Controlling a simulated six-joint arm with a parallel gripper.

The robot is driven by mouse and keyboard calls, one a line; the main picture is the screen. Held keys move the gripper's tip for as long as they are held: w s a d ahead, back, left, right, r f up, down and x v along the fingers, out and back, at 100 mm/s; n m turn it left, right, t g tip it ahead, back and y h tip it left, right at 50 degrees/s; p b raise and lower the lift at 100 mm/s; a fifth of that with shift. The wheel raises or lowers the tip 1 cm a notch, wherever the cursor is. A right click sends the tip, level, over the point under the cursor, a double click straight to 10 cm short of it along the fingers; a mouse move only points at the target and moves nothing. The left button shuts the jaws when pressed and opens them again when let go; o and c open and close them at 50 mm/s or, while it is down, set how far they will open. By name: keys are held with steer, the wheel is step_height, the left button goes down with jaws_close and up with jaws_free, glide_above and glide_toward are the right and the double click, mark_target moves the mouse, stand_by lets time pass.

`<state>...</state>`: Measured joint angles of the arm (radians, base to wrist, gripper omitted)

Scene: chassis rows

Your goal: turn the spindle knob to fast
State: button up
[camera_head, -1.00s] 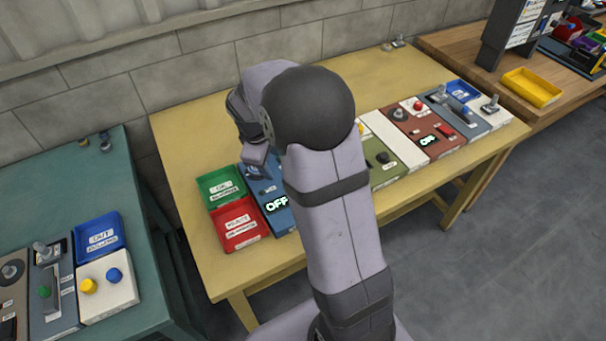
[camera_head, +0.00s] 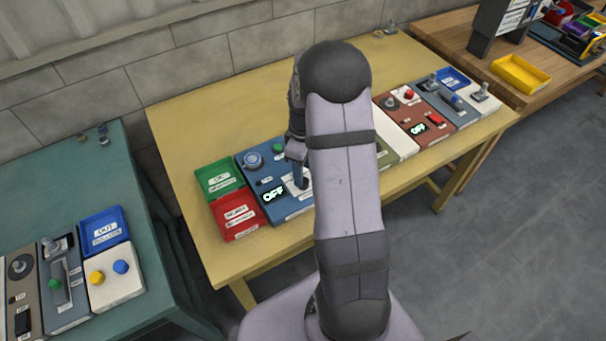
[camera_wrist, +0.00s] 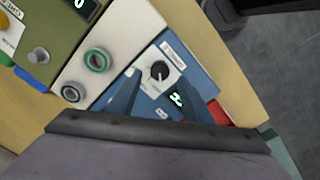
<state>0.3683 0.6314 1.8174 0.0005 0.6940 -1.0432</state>
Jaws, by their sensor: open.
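A black rotary knob (camera_wrist: 159,70) with a pale pointer mark sits on a white plate of the blue panel in the wrist view. Its labels are too small to read, so I cannot confirm it is the spindle knob. My gripper (camera_wrist: 160,88) is open and empty, its two fingers reaching toward the knob from below, apart from it as far as I can see. There, my arm hides the knob.
Green (camera_head: 219,177) and red (camera_head: 237,214) trays adjoin the blue panel's left side. A white panel (camera_wrist: 92,52) with round controls lies beside it in the wrist view. A red-brown panel (camera_head: 408,133) stands further right. The yellow table (camera_head: 190,135) is clear behind.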

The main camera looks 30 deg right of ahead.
steer(key=shift+f+p, duration=0.45)
steer(key=shift+f, duration=1.45)
steer(key=c, duration=1.1)
